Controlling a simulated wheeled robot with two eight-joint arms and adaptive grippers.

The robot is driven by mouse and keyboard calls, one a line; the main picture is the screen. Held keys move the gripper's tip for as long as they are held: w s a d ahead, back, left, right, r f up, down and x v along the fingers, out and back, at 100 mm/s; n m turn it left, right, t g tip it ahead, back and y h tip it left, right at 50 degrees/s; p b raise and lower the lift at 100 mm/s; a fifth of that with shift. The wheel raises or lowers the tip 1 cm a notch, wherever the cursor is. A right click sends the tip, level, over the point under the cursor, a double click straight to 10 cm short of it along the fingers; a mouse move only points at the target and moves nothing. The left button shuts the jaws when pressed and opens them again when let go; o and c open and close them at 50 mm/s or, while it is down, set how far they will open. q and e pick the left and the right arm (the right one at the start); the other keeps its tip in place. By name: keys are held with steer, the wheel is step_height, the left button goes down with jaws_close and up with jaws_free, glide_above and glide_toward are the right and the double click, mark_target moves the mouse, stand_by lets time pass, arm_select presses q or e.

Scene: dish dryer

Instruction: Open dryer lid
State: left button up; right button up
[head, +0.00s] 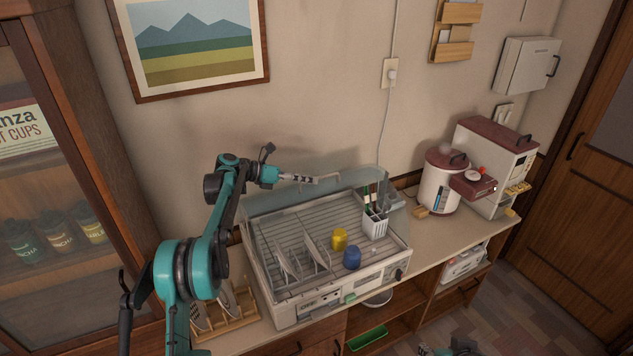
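The dish dryer (402,262) is a white box on the counter with a grey slatted rack inside. Its clear lid (362,182) stands raised along the back, and the rack is uncovered from above and in front. My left gripper (328,179) reaches in from the left at the lid's upper edge, its thin fingers pointing right. I cannot tell whether they touch the lid or how far apart they are. Of my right arm only a small teal and black part shows at the bottom edge; its fingers are out of view.
In the rack are white plates (287,262), a yellow cup (340,238), a blue cup (352,257) and a white utensil holder (375,224). A wooden plate stand (228,322) is at the left. A red and white canister (440,185) and a coffee machine (497,160) stand at the right.

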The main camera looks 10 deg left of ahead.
arm_select(q)
steer(key=v, duration=0.8)
steer(key=shift+d, duration=0.1)
steer(key=shift+s+d, duration=0.2)
steer(key=shift+d, duration=0.05)
steer(key=s+d+f+m+y+b, duration=0.1)
steer(key=s+d+m+y+b, duration=0.2)
steer(key=s+d+m, duration=0.5)
steer(key=s+d+f+m+y+b, duration=0.1)
steer(key=s+f+m+y+b, duration=0.25)
steer(key=s, duration=0.75)
steer(key=s+f+m+y+b, duration=0.1)
steer(key=s+f+m+y, duration=0.1)
steer(key=s+f+m, duration=0.2)
steer(key=s+a+f+m+y+b, duration=0.1)
steer(key=s+f+m, duration=0.4)
steer(key=s, duration=0.6)
steer(key=s+a+f+m+t+y+b, duration=0.1)
steer(key=s+f+m+y, duration=0.2)
steer(key=s+m, duration=0.5)
steer(key=shift+s+f+b, duration=0.2)
steer(key=shift+f+b, duration=0.15)
steer(key=shift+f, duration=0.55)
